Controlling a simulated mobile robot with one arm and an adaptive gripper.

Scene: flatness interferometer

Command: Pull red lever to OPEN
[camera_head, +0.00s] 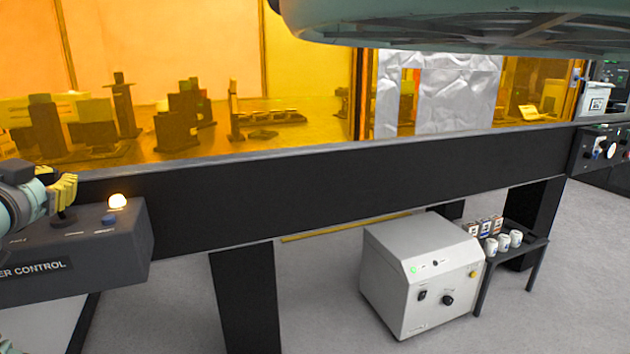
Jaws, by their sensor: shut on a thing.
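My gripper (66,190), with yellow fingers, is at the left edge above a dark grey control box (125,245). The box's front label is cut off and reads "ER CONTROL". The gripper is shut on the lever, whose dark base (65,219) shows just below the fingers on the box's top. The fingers hide the lever's upper part, so no red shows there. The markings on the box's top are too small to read. I cannot tell the lever's position.
A black beam (350,178) borders the amber enclosure (290,50). A grey cabinet (395,265) and a small dark table (537,245) with mugs stand below.

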